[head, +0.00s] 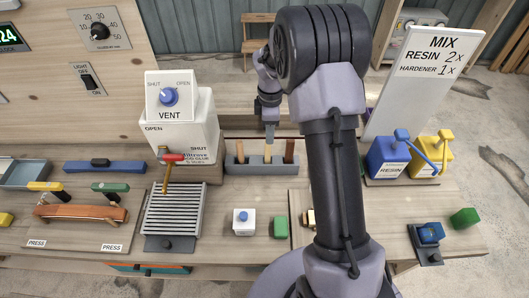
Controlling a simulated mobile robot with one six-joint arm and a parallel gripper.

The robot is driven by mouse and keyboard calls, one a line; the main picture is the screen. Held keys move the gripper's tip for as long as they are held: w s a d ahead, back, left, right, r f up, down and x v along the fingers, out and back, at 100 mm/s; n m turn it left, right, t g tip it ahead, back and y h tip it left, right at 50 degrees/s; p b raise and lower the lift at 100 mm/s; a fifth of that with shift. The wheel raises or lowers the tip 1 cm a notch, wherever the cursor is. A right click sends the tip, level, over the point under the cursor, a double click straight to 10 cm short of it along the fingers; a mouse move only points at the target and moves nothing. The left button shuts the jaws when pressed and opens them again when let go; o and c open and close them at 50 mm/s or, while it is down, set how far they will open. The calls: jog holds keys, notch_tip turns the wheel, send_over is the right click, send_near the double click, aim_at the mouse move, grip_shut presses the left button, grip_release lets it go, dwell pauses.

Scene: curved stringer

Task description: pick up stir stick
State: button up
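A grey holder (258,166) stands near the back of the bench with upright sticks in it. A brown wooden stick (240,152) is at its left, and another brown stick (289,150) is at its right. None is labelled, so I cannot tell which is the stir stick. My gripper (268,122) points down over the middle of the holder. Its fingers are small and partly merge with the grey-blue piece, so their opening and any contact are unclear.
A white glue container (187,140) with a red-handled tap stands left of the holder. A mix sign (425,85), blue resin jug (388,160) and yellow jug (428,158) stand right. A slatted grey rack (172,215), white-and-blue button box (243,222) and green block (280,227) lie in front.

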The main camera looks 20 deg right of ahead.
aim_at(268, 148)
jog(key=f, duration=0.3)
jog(key=f+b, duration=0.1)
jog(key=f, duration=0.2)
jog(key=f+b, duration=0.1)
jog(key=f, duration=0.2)
jog(key=shift+w+a, duration=0.2)
jog(key=shift+a, duration=0.05)
jog(key=shift+r, duration=0.15)
jog(key=shift+c, duration=0.5)
grip_shut()
